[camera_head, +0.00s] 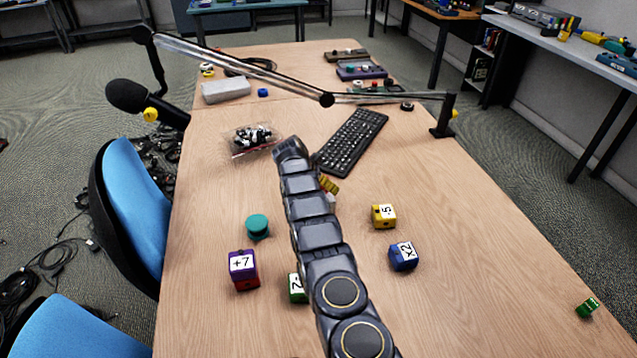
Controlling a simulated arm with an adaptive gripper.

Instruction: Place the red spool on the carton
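I cannot make out a red spool for certain, nor a clear carton. A teal spool-shaped piece (257,226) stands on the table left of my arm. A purple block marked +7 (243,265) stands in front of it, with red showing along its lower part. A pale grey box-like thing (225,90) lies at the far left of the table. My arm reaches from the bottom edge up to the table's middle. Its dark far end (290,150) is near a clear bag; the fingers cannot be made out, nor anything held.
Yellow (383,216) and blue (403,256) blocks stand right of my arm; a green block (297,288) is partly behind it. A bag with dark and white contents (253,138), keyboard (352,139) and microphone boom (240,68) lie beyond. The table's right front is mostly clear.

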